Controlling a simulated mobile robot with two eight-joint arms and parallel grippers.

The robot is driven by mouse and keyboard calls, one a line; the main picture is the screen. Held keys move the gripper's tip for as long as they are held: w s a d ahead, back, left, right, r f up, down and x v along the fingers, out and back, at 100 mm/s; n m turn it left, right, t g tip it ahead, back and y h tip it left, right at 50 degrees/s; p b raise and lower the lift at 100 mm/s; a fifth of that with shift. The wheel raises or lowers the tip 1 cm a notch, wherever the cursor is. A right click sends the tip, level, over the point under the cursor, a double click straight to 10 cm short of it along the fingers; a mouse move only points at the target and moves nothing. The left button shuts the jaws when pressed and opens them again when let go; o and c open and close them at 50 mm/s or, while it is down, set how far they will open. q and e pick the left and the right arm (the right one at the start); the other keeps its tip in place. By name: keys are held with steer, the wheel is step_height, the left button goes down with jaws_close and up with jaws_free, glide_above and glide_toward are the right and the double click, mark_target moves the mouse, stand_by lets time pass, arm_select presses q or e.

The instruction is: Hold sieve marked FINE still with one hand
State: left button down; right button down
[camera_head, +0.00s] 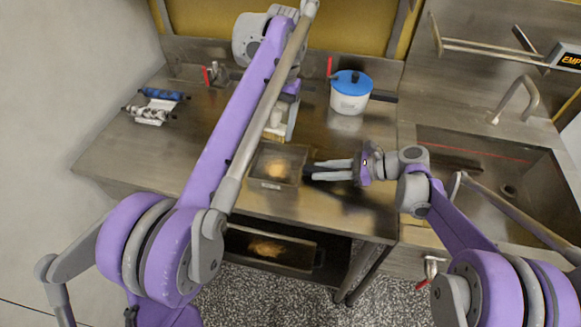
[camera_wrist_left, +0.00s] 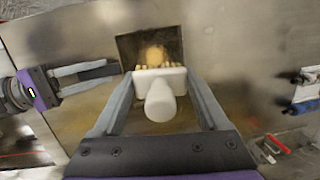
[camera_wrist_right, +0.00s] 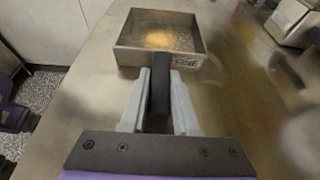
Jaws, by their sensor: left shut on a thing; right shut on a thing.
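The sieve (camera_head: 297,160) is a square metal-framed box with a golden-brown heap on its mesh. Its front wall reads FINE in the right wrist view (camera_wrist_right: 185,62). My right gripper (camera_head: 312,171) is shut on the sieve's dark handle (camera_wrist_right: 160,85), to the right of the frame. My left gripper (camera_wrist_left: 160,80) is shut on a pale brush (camera_wrist_left: 160,100) with a rounded handle. The brush head is near the sieve's far edge; I cannot tell whether it touches.
A lower shelf holds a tray (camera_head: 312,246) with golden-brown matter under the counter (camera_head: 205,135). A white pot with a blue lid (camera_head: 351,90) stands behind. Blue and white rolls (camera_head: 158,104) lie at the left. A sink (camera_head: 490,165) is at the right.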

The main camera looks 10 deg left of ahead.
mark_target(266, 135)
stand_by(0.3)
arm_select(q)
steer(key=m, duration=0.3)
steer(key=f+m+t, duration=0.1)
steer(key=m, duration=0.1)
steer(key=shift+a, duration=0.35)
steer(key=m, duration=0.2)
steer(key=f+m, duration=0.1)
steer(key=m, duration=0.1)
steer(key=shift+a+t, duration=0.3)
steer(key=m, duration=0.4)
steer(key=shift+a+f+h, duration=0.25)
steer(key=shift+f+h, duration=0.05)
steer(key=shift+f, duration=0.1)
steer(key=m, duration=0.3)
steer(key=f+m, duration=0.1)
steer(key=shift+a, duration=0.25)
steer(key=shift+f, duration=4)
steer(key=shift+f, duration=0.45)
steer(key=shift+d, duration=0.15)
